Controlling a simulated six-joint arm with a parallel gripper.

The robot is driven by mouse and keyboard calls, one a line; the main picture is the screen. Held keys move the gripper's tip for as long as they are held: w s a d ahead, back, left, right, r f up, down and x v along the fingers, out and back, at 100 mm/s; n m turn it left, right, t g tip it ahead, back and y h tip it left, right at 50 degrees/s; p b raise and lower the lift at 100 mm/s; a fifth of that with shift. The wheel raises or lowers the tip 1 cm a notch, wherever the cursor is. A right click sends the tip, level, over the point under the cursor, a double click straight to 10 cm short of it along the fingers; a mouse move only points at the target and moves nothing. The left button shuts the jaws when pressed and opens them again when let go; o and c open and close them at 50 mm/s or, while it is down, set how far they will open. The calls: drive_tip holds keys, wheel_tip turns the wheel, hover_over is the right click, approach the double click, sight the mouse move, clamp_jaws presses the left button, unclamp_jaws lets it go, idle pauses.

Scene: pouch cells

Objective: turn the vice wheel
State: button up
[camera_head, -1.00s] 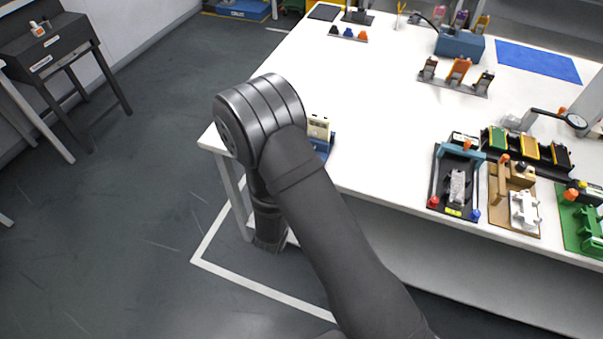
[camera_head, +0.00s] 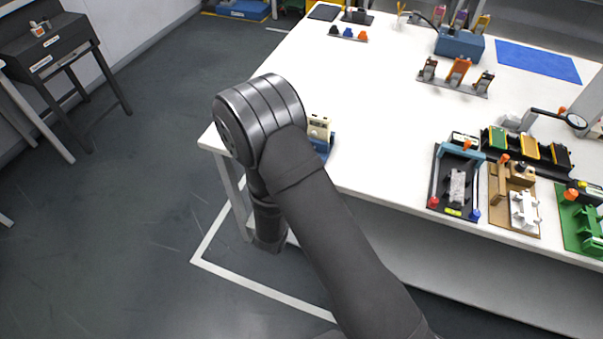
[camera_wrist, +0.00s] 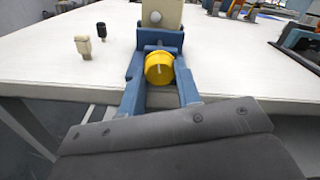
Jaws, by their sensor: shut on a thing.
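The vice is blue (camera_wrist: 160,38) with a cream block (camera_wrist: 160,13) at its top. It stands at the table's near left edge, and part of it shows beside my arm in the head view (camera_head: 321,146). Its round yellow wheel (camera_wrist: 153,71) faces the wrist camera and has a pale mark on its face. My gripper (camera_wrist: 163,76) is shut on the wheel, with a blue finger on each side of it. The finger contact is hard to make out against the blue vice. In the head view my arm hides the wheel and gripper.
Two small pegs, one cream (camera_wrist: 83,46) and one black (camera_wrist: 101,32), stand left of the vice. The white table (camera_head: 385,125) is clear around its middle. Fixtures, including a blue-framed one (camera_head: 438,180) and a tan one (camera_head: 497,200), stand along the right.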

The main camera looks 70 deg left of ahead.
drive_tip(key=shift+n, duration=0.7)
drive_tip(key=o, duration=1)
drive_tip(key=shift+c, duration=0.2)
drive_tip(key=shift+s, duration=0.1)
drive_tip(key=v, duration=1.7)
drive_tip(key=shift+d, duration=0.2)
drive_tip(key=shift+r, duration=0.1)
drive_tip(key=x, duration=1.7)
